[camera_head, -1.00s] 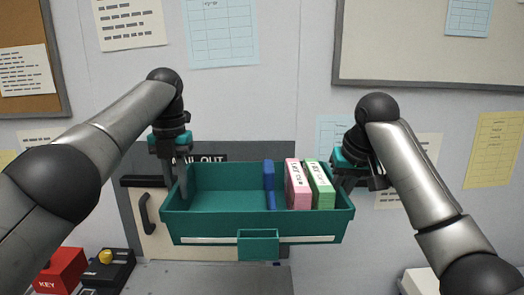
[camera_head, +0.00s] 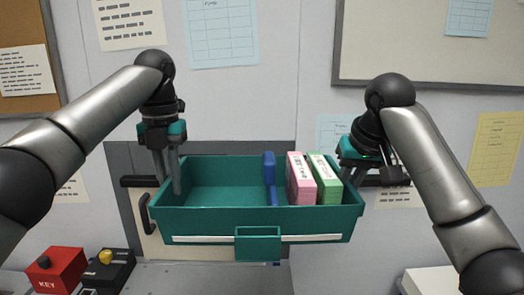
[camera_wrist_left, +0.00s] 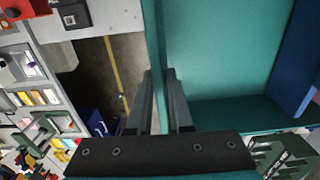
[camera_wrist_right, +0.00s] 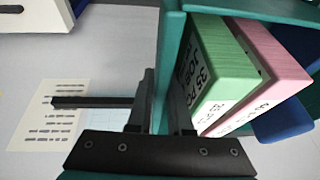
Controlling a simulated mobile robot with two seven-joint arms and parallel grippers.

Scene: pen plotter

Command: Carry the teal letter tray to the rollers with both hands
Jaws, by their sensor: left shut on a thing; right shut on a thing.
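The teal letter tray (camera_head: 210,225) hangs in the air in the middle of the head view, roughly level. It holds a blue divider (camera_head: 268,170), a pink block (camera_head: 300,180) and a green block (camera_head: 325,182) on its right side; its left side is empty. My left gripper (camera_head: 169,188) is shut on the tray's left wall, which runs between its fingers in the left wrist view (camera_wrist_left: 160,85). My right gripper (camera_wrist_right: 160,110) is shut on the tray's right wall, beside the green block. No rollers can be made out.
A panel with a dark handle (camera_head: 146,212) is on the wall behind the tray. A red KEY box (camera_head: 56,272) and a black box with a yellow knob (camera_head: 108,270) stand at lower left. A grey surface (camera_head: 210,278) lies below the tray.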

